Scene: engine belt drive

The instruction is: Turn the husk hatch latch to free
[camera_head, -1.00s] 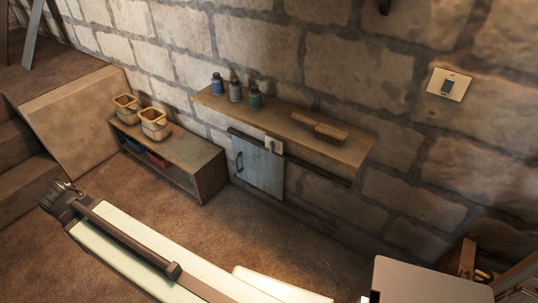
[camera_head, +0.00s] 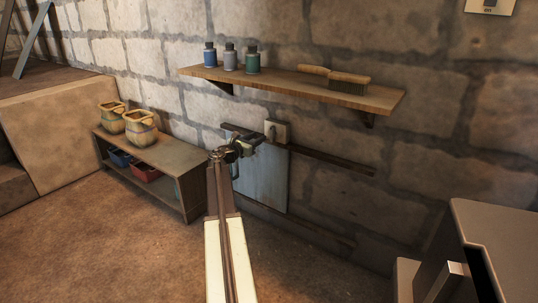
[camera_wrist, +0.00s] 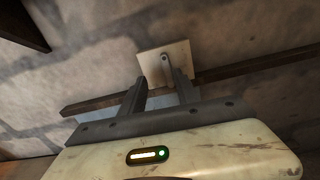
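The husk hatch appears to be the pale blue-grey panel (camera_head: 268,182) low on the stone wall, partly covered by my arm. A beige square plate (camera_head: 284,131) with a small dark lever, seemingly the latch, sits at its top edge. In the wrist view the plate (camera_wrist: 151,62) is straight ahead, and its grey lever (camera_wrist: 166,70) hangs down, slightly tilted. My gripper (camera_head: 246,142) is just left of the plate in the head view. In the wrist view my gripper (camera_wrist: 161,80) is open, its two fingers apart below the plate, with nothing between them that I can see held.
A dark wooden rail (camera_head: 335,160) runs along the wall at plate height. Above is a shelf (camera_head: 300,88) with several bottles and a brush (camera_head: 335,74). A low cabinet (camera_head: 185,160) with two baskets stands left. The floor in front is clear.

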